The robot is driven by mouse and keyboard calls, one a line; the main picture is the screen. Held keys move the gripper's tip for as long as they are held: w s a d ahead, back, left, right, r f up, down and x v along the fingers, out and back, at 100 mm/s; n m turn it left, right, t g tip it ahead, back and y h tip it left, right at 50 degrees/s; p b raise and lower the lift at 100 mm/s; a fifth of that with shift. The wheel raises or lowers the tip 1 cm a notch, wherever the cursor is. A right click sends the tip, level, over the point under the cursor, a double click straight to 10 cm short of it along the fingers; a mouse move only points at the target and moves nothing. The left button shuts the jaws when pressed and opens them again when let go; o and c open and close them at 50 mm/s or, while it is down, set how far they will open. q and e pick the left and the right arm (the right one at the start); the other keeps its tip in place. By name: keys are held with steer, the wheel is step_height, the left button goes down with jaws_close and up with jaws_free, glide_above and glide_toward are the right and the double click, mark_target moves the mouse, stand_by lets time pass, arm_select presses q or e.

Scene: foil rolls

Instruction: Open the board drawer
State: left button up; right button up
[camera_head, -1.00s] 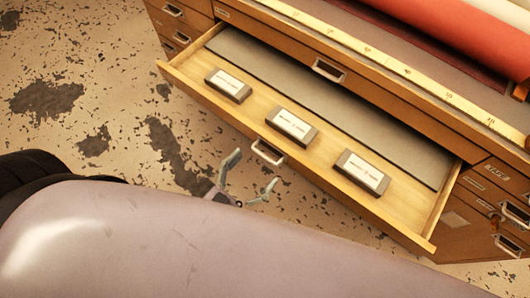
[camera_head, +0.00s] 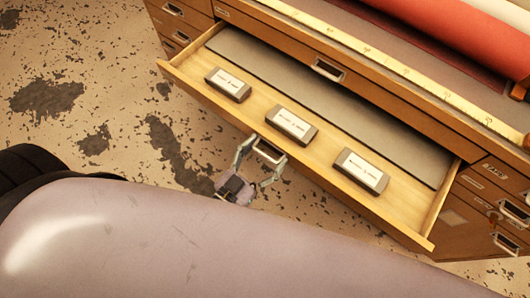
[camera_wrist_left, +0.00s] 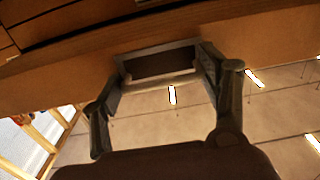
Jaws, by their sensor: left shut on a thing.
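The wooden board drawer (camera_head: 225,108) stands pulled out of its cabinet in the head view, with a grey board (camera_head: 310,90) and three small labelled blocks inside. Its metal handle (camera_head: 268,151) is on the middle of the drawer front. My left gripper (camera_head: 261,160) is at this handle, shut on it with one finger at each end. In the left wrist view the handle (camera_wrist_left: 158,79) lies between the two fingers (camera_wrist_left: 160,82). My right gripper is not in view.
The cabinet (camera_head: 400,98) carries a yellow ruler strip (camera_head: 380,57) and a red roll (camera_head: 470,35) on top. More drawers with handles are at its left and right ends. The stained floor (camera_head: 90,95) is clear in front. My arm covers the lower foreground.

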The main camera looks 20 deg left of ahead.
mark_target(273, 147)
arm_select(q)
steer(key=c, duration=1)
steer(key=shift+o, duration=0.2)
steer(key=p+x, duration=0.1)
steer(key=x, duration=0.1)
steer(key=shift+w+d+r, duration=0.1)
steer(key=shift+w+d, duration=0.05)
steer(key=shift+w, duration=0.15)
steer(key=shift+w+d, duration=0.1)
steer(key=shift+w, duration=0.2)
steer(key=shift+s, duration=0.1)
steer(key=o, duration=1.5)
steer(key=shift+s, duration=0.1)
